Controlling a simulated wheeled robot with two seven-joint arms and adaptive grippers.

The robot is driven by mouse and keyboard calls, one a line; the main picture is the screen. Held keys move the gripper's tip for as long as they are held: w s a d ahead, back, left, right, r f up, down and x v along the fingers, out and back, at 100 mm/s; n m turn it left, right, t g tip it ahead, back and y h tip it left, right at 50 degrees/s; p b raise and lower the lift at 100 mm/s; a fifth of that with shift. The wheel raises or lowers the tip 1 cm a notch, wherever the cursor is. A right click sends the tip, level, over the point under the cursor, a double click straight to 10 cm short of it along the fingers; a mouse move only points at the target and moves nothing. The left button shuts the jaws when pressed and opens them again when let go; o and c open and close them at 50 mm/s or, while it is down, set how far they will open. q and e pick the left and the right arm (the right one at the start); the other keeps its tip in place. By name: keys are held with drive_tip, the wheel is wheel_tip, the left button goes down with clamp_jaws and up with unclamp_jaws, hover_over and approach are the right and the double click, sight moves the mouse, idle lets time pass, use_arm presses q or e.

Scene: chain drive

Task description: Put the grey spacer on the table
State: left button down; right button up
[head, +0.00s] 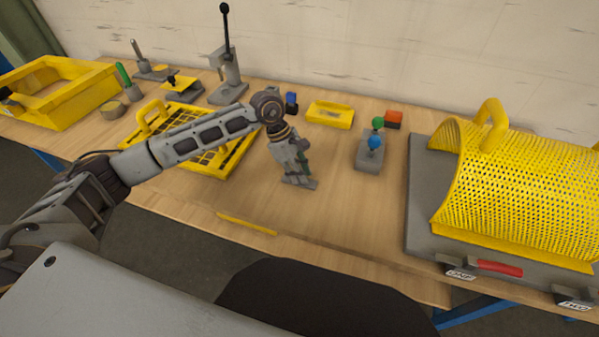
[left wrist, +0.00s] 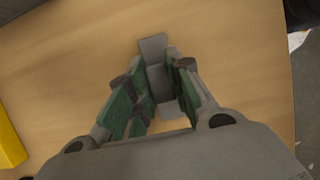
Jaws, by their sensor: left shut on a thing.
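The grey spacer (head: 312,185) is a small grey piece low over the bare wood of the table (head: 340,220), near the middle. My left gripper (head: 299,178) points down and is shut on the spacer. In the left wrist view, the spacer (left wrist: 154,48) sits between the green-padded fingers (left wrist: 160,88) and sticks out beyond their tips and below them. The fingers hide part of it. I cannot tell whether its underside touches the table. My right gripper is not in view.
A grey block with green and blue knobs (head: 369,157) stands right of the gripper. A yellow mesh guard (head: 520,195) on a grey base is further right. A yellow grid tray (head: 228,162) lies left, under my arm. The table front is mostly clear.

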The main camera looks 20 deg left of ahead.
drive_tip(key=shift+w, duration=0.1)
use_arm(q)
drive_tip(key=c, duration=1.3)
unclamp_jaws()
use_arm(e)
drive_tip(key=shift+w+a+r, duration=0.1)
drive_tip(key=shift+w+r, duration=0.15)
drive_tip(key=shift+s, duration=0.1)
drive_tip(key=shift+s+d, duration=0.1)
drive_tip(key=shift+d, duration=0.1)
